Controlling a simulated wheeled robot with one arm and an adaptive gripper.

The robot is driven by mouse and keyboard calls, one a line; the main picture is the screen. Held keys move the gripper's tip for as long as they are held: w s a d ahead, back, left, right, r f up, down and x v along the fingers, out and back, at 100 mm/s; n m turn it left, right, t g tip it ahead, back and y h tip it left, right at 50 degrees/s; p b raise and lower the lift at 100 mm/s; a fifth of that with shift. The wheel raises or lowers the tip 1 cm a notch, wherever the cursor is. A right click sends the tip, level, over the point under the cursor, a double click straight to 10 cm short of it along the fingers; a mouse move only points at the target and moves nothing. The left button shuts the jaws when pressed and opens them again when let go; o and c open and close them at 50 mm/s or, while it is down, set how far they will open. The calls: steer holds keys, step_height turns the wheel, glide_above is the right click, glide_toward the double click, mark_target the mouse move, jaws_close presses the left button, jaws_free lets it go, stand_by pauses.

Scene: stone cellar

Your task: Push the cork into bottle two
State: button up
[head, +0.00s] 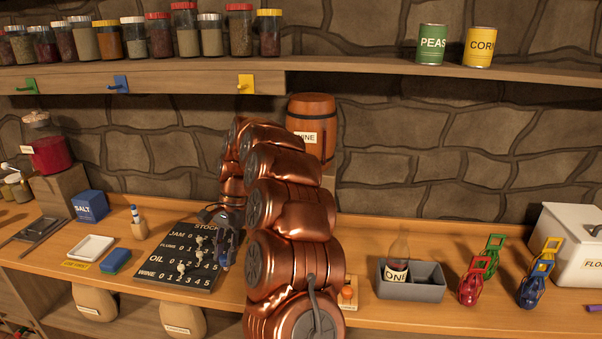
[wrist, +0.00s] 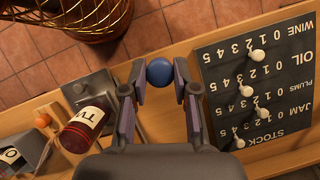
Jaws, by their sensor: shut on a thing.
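My gripper (wrist: 161,90) has its fingertips on either side of a round blue thing (wrist: 160,72) and is shut on it. I cannot tell whether this is the cork or a knob on it. In the head view my gripper (head: 228,245) hangs over the stock board, and the blue thing cannot be made out. Bottle two (wrist: 85,130), dark red with a white label reading "TW", is left of my gripper in the wrist view, apart from it. My arm hides it in the head view. Bottle one (head: 399,248) stands in a grey two-part tray (head: 412,292).
The black stock board (head: 180,262) with white pegs lies by my gripper. An orange knob (head: 347,292) is on a small wooden stand right of my arm. A grey block (wrist: 92,92) adjoins bottle two. Red (head: 471,288) and blue (head: 532,289) lantern-like things stand right.

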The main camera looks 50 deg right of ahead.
steer(key=s+d+r+m+t+h+p, duration=0.1)
steer(key=s+d+r+m+t+p, duration=0.2)
steer(key=s+d+r+m, duration=0.2)
steer(key=s+d+r+m+t+h+p, duration=0.2)
steer(key=s+d+r+m, duration=0.4)
steer(key=d+r+m, duration=0.4)
step_height(320, 180, up, 2)
steer(key=m+p, duration=0.1)
steer(key=m, duration=0.2)
steer(key=shift+s+d+r+t, duration=0.2)
steer(key=shift+d+r+t, duration=0.05)
steer(key=shift+d+t, duration=0.15)
steer(key=shift+f+b, duration=0.2)
steer(key=shift+b, duration=0.2)
steer(key=shift+f+b, duration=1.3)
steer(key=shift+f, duration=1)
steer(key=shift+b, duration=0.35)
steer(key=shift+f+b, duration=0.7)
steer(key=shift+f, duration=0.8)
steer(key=o, duration=0.8)
steer(key=shift+o, duration=0.2)
